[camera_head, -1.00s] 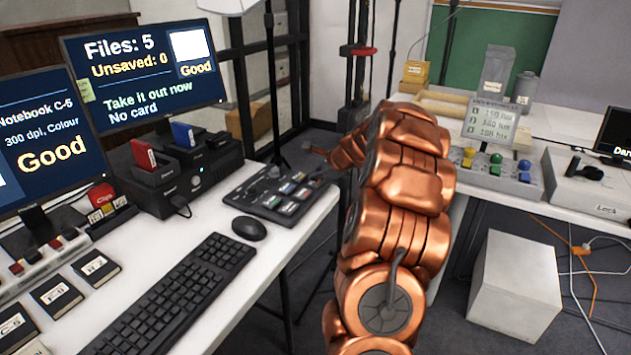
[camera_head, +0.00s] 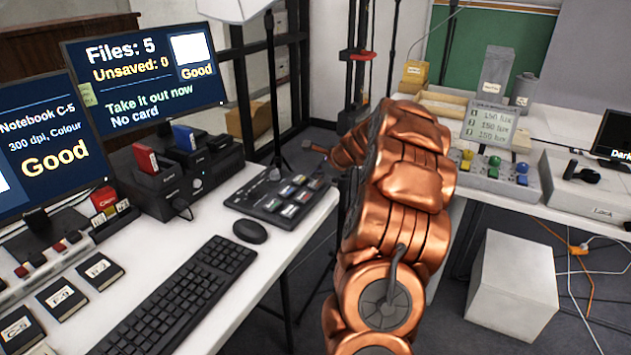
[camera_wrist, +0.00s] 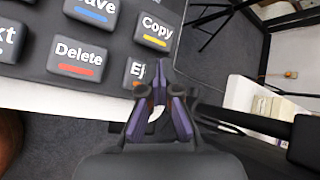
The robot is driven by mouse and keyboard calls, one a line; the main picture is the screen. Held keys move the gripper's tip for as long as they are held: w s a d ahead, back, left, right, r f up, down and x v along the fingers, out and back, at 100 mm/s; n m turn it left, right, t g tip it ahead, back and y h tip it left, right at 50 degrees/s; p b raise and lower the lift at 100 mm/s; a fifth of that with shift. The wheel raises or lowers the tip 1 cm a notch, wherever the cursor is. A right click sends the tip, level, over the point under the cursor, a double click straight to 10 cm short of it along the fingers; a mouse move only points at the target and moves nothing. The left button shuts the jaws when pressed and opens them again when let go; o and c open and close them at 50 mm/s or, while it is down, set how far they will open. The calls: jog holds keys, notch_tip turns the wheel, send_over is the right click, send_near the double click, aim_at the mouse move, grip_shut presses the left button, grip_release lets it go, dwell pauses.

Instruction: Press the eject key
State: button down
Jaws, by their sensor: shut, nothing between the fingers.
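The eject key (camera_wrist: 133,72) shows in the wrist view with only "Ej" of its label readable. My gripper hides its right part. It sits on a dark keypad (camera_wrist: 112,48), right of the Delete key (camera_wrist: 77,57) and below the Copy key (camera_wrist: 154,31). My gripper (camera_wrist: 160,72) is shut and empty, with its dark fingertips over the right side of the eject key; I cannot tell whether they touch it. In the head view the keypad (camera_head: 258,205) lies on the left desk, and my arm hides the gripper's tips.
The desk edge is close beside the keypad.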

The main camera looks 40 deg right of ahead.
aim_at(317, 184)
notch_tip(317, 184, up, 5)
jog(key=p, duration=0.5)
dwell(0.4)
dwell(0.9)
jog(key=a+r+n+g+y+p, duration=0.1)
jog(key=a+r+n+y+p, duration=0.2)
jog(key=a, duration=0.7)
jog(key=a+r+n+g, duration=0.1)
jog(key=a+r+n, duration=0.35)
jog(key=a, duration=0.65)
jog(key=s+a+r+n+g+y+p, duration=0.1)
jog(key=s+a+n+g, duration=0.2)
jog(key=a, duration=0.4)
jog(key=s+a+r+n+p, duration=0.1)
jog(key=s+a+n+p, duration=0.1)
jog(key=s+a+n, duration=0.4)
jog(key=s+a+r+n+g+h+p, duration=0.1)
jog(key=s+a+n+g, duration=0.15)
jog(key=s+a, duration=0.35)
jog(key=s+a+r+n+g+p, duration=0.1)
jog(key=s+a+n+p, duration=0.2)
jog(key=s, duration=0.5)
jog(key=s+r+n+g+h+p, duration=0.1)
jog(key=s+n, duration=0.4)
jog(key=s, duration=1)
jog(key=shift+a+g+h, duration=0.4)
jog(key=shift+g+h, duration=0.35)
jog(key=shift+h, duration=0.05)
